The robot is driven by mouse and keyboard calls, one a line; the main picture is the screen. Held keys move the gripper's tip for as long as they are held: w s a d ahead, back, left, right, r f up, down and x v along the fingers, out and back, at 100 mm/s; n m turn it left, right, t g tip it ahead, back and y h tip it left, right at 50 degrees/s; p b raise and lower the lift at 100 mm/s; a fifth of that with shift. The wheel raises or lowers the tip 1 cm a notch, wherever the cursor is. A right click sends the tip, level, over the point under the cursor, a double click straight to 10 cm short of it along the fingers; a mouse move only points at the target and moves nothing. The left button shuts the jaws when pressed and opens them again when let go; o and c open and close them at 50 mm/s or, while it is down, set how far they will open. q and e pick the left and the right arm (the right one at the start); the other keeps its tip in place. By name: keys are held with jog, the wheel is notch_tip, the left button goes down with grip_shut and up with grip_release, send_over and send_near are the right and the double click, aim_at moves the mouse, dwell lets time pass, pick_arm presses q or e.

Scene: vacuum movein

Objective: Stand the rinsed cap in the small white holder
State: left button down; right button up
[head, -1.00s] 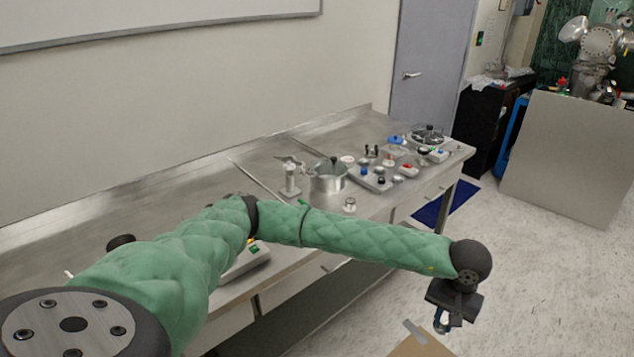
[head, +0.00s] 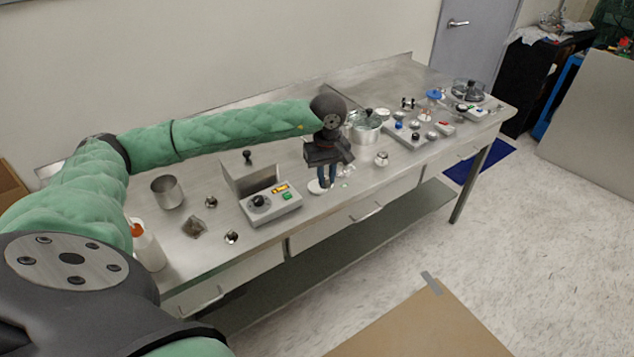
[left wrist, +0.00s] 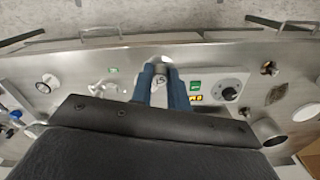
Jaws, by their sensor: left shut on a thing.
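My left gripper (head: 327,180) is over the front part of the steel bench, pointing down, with its blue fingers shut on a small silvery piece, which I take to be the cap. In the left wrist view the cap (left wrist: 158,90) shows as a grey-silver patch between the two fingers (left wrist: 161,76); most of it is hidden. A white round piece (head: 317,188), perhaps the small white holder, shows right by the fingertips. I cannot tell whether the cap touches it. My right gripper is not in view.
A control box (head: 270,205) with a black knob stands left of the gripper. Further left are a steel beaker (head: 168,192), small metal parts (head: 232,238) and a white bottle (head: 148,248). A small metal jar (head: 381,158) and a pot (head: 368,132) stand to the right.

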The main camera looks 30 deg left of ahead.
pick_arm(q)
send_over(317, 187)
jog(key=f, duration=0.6)
jog(key=shift+s+d+f+b, duration=0.1)
jog(key=shift+s+d+b, duration=0.1)
jog(key=shift+d+b, duration=0.15)
jog(key=shift+w+a+f, duration=0.25)
jog(key=shift+w+a, duration=0.05)
jog(key=shift+a, duration=0.05)
jog(key=shift+f, duration=0.25)
notch_tip(317, 187, down, 3)
jog(key=shift+f, duration=0.25)
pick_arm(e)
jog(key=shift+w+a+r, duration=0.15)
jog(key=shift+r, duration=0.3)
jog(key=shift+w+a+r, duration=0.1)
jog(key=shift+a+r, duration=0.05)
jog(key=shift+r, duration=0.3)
pick_arm(q)
jog(key=shift+f, duration=0.1)
